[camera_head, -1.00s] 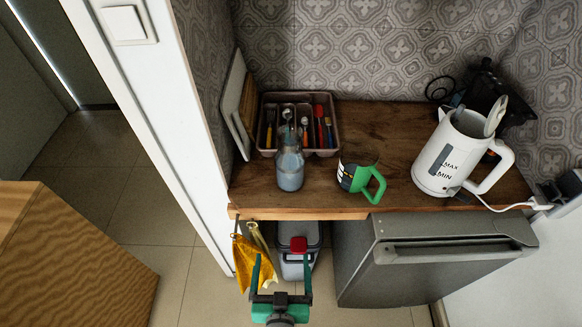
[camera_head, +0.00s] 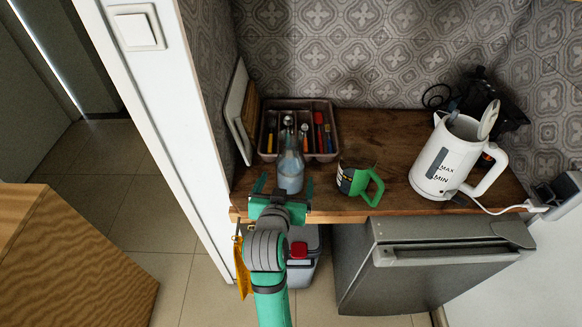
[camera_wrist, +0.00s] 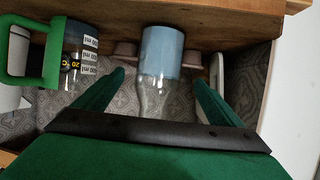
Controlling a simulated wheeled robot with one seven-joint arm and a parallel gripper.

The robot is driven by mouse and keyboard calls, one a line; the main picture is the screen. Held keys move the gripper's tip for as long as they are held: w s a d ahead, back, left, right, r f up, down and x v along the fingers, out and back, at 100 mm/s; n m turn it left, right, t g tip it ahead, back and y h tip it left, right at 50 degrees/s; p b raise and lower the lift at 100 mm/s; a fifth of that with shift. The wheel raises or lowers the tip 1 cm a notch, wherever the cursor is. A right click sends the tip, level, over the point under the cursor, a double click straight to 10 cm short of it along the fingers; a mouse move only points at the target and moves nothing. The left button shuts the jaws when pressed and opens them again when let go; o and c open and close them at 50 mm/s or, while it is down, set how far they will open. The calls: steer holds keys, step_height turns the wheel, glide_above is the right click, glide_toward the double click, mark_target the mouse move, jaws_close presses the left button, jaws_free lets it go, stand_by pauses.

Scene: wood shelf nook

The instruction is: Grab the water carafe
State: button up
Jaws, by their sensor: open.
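The water carafe (camera_head: 290,172) is a clear glass bottle with a narrow neck and bluish water low in it. It stands upright near the front left edge of the wooden counter. My gripper (camera_head: 284,186) is open and empty at the counter's front edge, just in front of the carafe. In the wrist view, which looks upside down, the carafe (camera_wrist: 160,55) appears between the two spread fingers of my gripper (camera_wrist: 158,78). I cannot tell whether the fingertips reach alongside it. No contact shows.
A white kettle (camera_head: 438,165) stands farther right. Free counter lies between mug and kettle.

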steer(key=shift+w+r, duration=0.3)
steer(key=shift+r, duration=0.3)
steer(key=x, duration=1)
steer(key=shift+w+d+r, duration=0.1)
steer(key=shift+w+d, duration=0.05)
steer(key=shift+d, duration=0.25)
steer(key=shift+w+a, duration=0.1)
steer(key=shift+w, duration=0.1)
steer(key=shift+a, duration=0.15)
steer(key=shift+c, duration=0.6)
steer(key=shift+s, duration=0.1)
steer(key=c, duration=1.5)
steer(key=shift+c, duration=0.2)
